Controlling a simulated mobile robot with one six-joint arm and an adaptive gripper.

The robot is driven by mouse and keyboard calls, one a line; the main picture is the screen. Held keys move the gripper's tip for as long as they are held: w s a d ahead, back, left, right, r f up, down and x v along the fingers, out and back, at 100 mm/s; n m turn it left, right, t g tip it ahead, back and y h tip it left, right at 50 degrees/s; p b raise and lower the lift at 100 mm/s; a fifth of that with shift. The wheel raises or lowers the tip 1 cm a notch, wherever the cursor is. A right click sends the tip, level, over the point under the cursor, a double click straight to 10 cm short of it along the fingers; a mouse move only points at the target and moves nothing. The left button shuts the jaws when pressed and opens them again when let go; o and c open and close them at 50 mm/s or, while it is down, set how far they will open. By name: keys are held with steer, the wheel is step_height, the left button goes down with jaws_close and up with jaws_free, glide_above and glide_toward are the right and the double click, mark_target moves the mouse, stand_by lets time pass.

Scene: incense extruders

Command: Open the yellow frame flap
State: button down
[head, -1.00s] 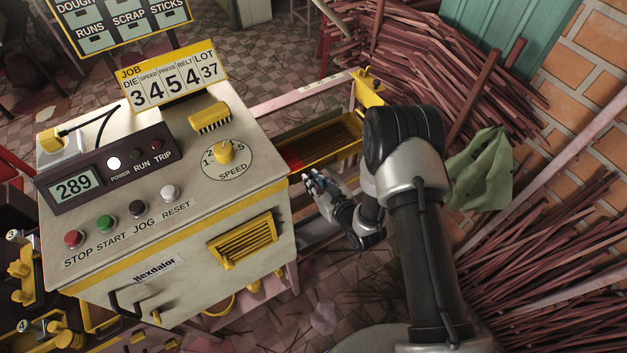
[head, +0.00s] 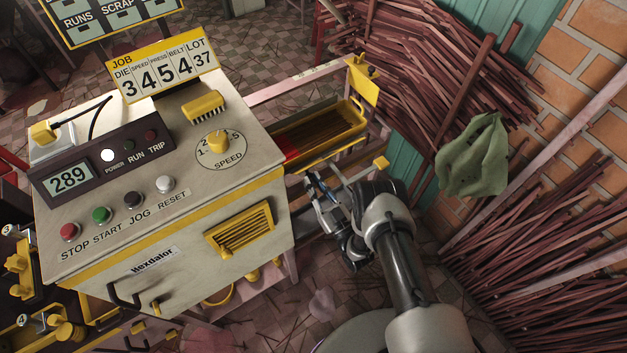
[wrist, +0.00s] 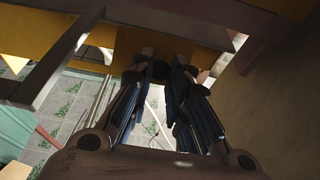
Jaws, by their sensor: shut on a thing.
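A yellow panel (wrist: 150,45), which I take to be the frame flap, fills the top of the wrist view. A piece of it hangs down at the fingertips. My gripper (wrist: 163,72) is shut on this yellow piece; the contact is partly hidden by the dark fingertips. In the head view my gripper (head: 314,184) is low beside the right side of the machine, below the yellow tray (head: 345,133). The gripped part cannot be made out there.
The cream machine (head: 150,235) with its control panel stands to the left. A pale rail (head: 300,80) runs behind the tray to a yellow bracket (head: 363,80). Sticks (head: 430,60) and a green cloth (head: 473,158) are at the right. Some tiled floor is clear below.

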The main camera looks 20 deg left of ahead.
steer(key=shift+f+y, duration=0.2)
steer(key=shift+y, duration=0.1)
steer(key=c, duration=1.5)
jaws_free()
steer(key=shift+o, duration=0.2)
steer(key=shift+r, duration=0.1)
